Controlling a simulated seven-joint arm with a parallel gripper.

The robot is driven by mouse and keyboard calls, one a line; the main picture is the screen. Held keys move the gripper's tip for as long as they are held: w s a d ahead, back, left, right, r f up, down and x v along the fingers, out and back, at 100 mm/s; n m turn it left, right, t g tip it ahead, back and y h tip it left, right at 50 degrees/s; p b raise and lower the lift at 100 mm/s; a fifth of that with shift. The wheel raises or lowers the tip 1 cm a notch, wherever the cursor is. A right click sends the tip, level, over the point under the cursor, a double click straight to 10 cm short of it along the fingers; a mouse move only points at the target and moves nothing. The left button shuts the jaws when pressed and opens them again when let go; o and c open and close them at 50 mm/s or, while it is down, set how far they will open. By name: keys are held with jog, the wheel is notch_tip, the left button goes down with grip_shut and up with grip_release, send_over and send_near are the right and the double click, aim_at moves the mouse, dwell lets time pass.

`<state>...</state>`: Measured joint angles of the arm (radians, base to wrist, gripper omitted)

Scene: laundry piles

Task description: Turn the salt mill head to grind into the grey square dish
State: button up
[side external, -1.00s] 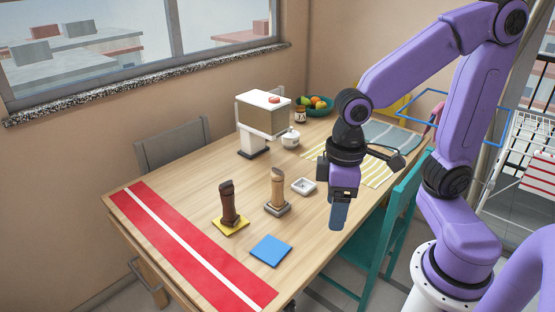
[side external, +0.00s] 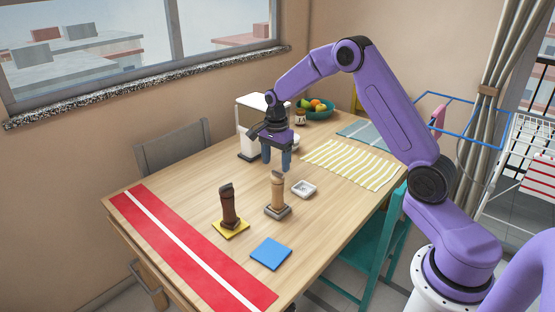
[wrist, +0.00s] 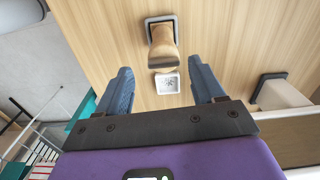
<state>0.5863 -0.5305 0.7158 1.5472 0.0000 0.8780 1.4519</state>
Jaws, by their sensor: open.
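A light wooden mill (side external: 277,192) stands upright on a grey square base in the side view. A dark brown mill (side external: 228,206) stands on a yellow square to its left. I cannot tell from markings which holds salt. A small pale square dish (side external: 304,188) sits right of the light mill. My gripper (side external: 276,164) is open and empty, fingers down, appearing just above or behind the light mill's head. In the wrist view the light mill (wrist: 162,45) and the dish (wrist: 168,83) show between my open fingers (wrist: 160,68).
A white dispenser (side external: 244,112) stands behind my gripper, partly hidden. A fruit bowl (side external: 321,113) is at the back. A blue square (side external: 271,252) and a red runner (side external: 190,243) lie at the front left. A striped mat (side external: 355,164) lies at the right.

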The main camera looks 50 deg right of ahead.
aim_at(278, 172)
jog(key=shift+w+d+f+m, duration=0.2)
jog(key=shift+d+f+m, duration=0.2)
jog(key=shift+d, duration=0.2)
jog(key=shift+f, duration=3.35)
jog(key=c, duration=0.7)
jog(key=shift+o, duration=0.2)
jog(key=m, duration=0.8)
jog(key=o, duration=0.7)
jog(key=shift+c, duration=0.2)
